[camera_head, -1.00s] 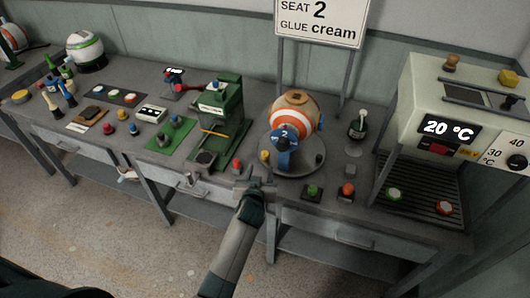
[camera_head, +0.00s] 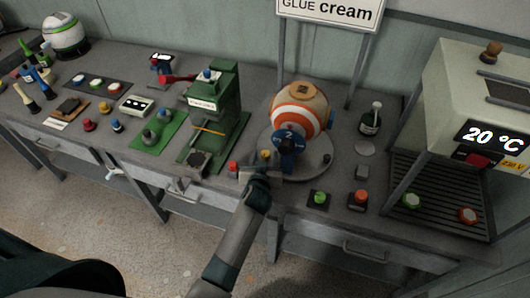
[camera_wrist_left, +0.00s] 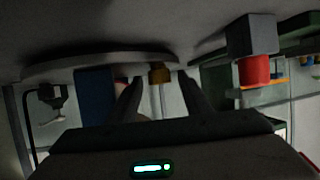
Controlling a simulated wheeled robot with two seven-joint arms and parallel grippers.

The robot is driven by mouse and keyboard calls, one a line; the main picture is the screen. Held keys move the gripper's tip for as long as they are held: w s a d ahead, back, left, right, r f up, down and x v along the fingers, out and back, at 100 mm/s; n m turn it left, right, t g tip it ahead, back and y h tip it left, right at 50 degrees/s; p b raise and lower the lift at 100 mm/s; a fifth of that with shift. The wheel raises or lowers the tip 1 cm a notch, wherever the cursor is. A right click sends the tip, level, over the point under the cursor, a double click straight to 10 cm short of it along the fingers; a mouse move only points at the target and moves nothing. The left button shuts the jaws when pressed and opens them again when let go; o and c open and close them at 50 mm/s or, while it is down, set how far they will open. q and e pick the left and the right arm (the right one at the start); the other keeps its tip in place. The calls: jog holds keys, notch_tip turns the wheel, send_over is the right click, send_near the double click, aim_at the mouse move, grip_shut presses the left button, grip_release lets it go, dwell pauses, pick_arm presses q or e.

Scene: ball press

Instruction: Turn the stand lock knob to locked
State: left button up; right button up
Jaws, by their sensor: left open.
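A small yellow knob (camera_head: 265,154) stands at the front left edge of the round grey stand base (camera_head: 312,170). No lock marking on it is readable. In the left wrist view the knob (camera_wrist_left: 160,73) shows between the fingertips, with a gap to each finger. My left gripper (camera_head: 261,168) is open, just in front of the knob; its fingers also show in the left wrist view (camera_wrist_left: 160,88). An orange-and-white striped ball (camera_head: 299,112) sits on the stand behind a blue part marked 2 (camera_head: 289,140). My right gripper is not in view.
A red button (camera_head: 233,167) is close left of my gripper. The green press (camera_head: 226,100) stands left, the 20 °C machine (camera_head: 450,110) right.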

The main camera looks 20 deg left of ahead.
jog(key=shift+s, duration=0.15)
pick_arm(q)
jog(key=shift+s+r, duration=0.1)
jog(key=c, duration=1.1)
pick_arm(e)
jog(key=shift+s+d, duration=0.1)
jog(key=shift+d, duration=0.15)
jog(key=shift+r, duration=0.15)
